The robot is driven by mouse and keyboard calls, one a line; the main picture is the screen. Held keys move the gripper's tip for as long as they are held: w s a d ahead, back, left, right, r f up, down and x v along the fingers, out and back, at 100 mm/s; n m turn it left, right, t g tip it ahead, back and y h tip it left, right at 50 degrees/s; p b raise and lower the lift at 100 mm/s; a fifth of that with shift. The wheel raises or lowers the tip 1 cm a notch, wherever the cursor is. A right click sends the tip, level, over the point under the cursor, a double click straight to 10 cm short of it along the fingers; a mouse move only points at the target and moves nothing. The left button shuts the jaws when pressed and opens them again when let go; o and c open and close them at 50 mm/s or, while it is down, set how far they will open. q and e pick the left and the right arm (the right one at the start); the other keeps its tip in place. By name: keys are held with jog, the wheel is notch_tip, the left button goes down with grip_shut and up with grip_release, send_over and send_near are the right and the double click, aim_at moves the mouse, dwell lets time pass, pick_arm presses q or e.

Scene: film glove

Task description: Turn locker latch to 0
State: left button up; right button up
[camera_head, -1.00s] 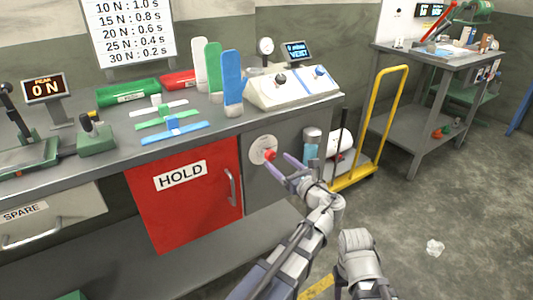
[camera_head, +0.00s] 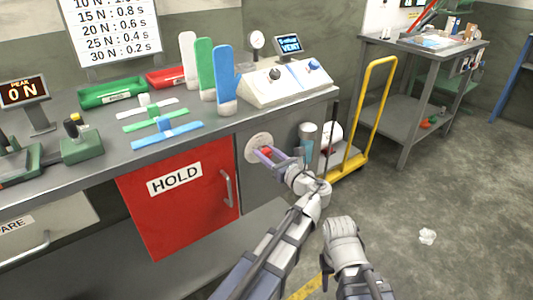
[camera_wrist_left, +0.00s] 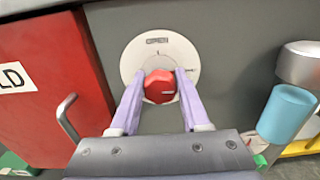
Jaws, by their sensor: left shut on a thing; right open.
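The locker latch is a red round knob (camera_wrist_left: 160,86) on a white round dial plate (camera_wrist_left: 149,48), set in a grey panel right of the red HOLD door (camera_head: 180,208). The knob also shows in the head view (camera_head: 267,153). A small dark label and short marks are on the plate, too small to read. My left gripper (camera_wrist_left: 160,80) is shut on the knob, with one lilac finger on each side; it also shows in the head view (camera_head: 268,153). My right arm is low in the head view, but its fingertips are not visible.
The red door's handle (camera_wrist_left: 67,118) stands out left of my left fingers. A blue and grey cylinder (camera_head: 305,145) is close on their right. A yellow-handled cart (camera_head: 375,110) stands further right. The counter (camera_head: 80,165) above holds tools and glove forms.

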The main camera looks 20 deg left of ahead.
pick_arm(q)
grip_shut()
jog(key=n, duration=0.9)
jog(key=shift+s+a+f, duration=0.1)
jog(key=shift+s, duration=0.05)
jog(key=n, duration=0.5)
jog(key=shift+f+n, duration=0.15)
jog(key=shift+n, duration=1.75)
